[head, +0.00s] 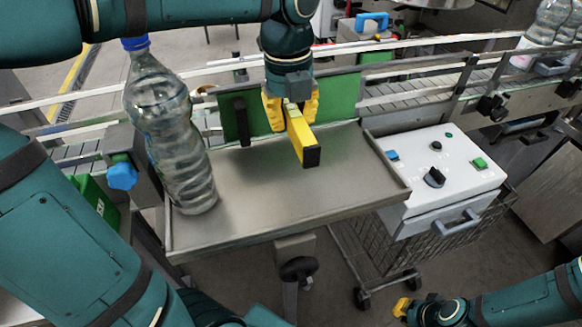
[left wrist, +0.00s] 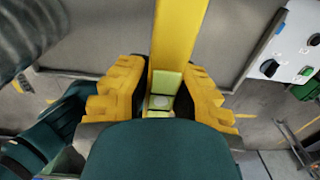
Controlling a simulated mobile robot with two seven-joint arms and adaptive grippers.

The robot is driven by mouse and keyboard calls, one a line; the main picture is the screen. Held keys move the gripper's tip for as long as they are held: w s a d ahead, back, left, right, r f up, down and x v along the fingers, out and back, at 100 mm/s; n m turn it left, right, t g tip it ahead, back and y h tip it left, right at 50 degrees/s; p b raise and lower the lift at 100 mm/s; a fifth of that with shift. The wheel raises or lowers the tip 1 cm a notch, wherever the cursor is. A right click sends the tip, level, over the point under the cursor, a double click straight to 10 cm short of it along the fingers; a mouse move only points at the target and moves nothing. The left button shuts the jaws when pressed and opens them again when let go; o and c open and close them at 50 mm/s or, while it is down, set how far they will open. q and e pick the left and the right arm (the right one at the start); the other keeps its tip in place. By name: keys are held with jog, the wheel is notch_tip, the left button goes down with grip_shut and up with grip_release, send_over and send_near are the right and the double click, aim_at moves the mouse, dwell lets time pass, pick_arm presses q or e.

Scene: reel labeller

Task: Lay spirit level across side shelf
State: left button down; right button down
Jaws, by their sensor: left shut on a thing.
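The yellow spirit level (head: 299,132) with a black end cap is held over the far part of the metal side shelf (head: 265,210), its capped end pointing toward me. I cannot tell whether it touches the shelf. My left gripper (head: 290,108) is shut on it, with yellow fingers on both sides. In the left wrist view the level (left wrist: 177,40) runs up from between the fingers of my left gripper (left wrist: 160,95), a pale green vial section showing. My right gripper (head: 403,308) is low at the bottom right, away from the shelf; its opening is unclear.
A large clear bottle (head: 168,125) with a blue cap stands on the shelf's left side. A white control box (head: 445,185) with knobs and a wire cart stand to the right. A conveyor (head: 410,95) runs behind. The shelf's middle and front are clear.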

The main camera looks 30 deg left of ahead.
aim_at(291, 174)
pick_arm(q)
notch_tip(291, 174, down, 12)
jog(key=shift+f+b, duration=0.2)
jog(key=shift+b, duration=1)
jog(key=c, duration=1)
grip_release()
jog(key=shift+f, duration=0.1)
notch_tip(291, 174, up, 12)
jog(key=p, duration=0.2)
jog(key=shift+a+f+p, duration=0.15)
jog(key=shift+f+p, duration=0.1)
jog(key=shift+p, duration=0.05)
jog(key=shift+s+r, duration=0.1)
jog(key=shift+r, duration=0.25)
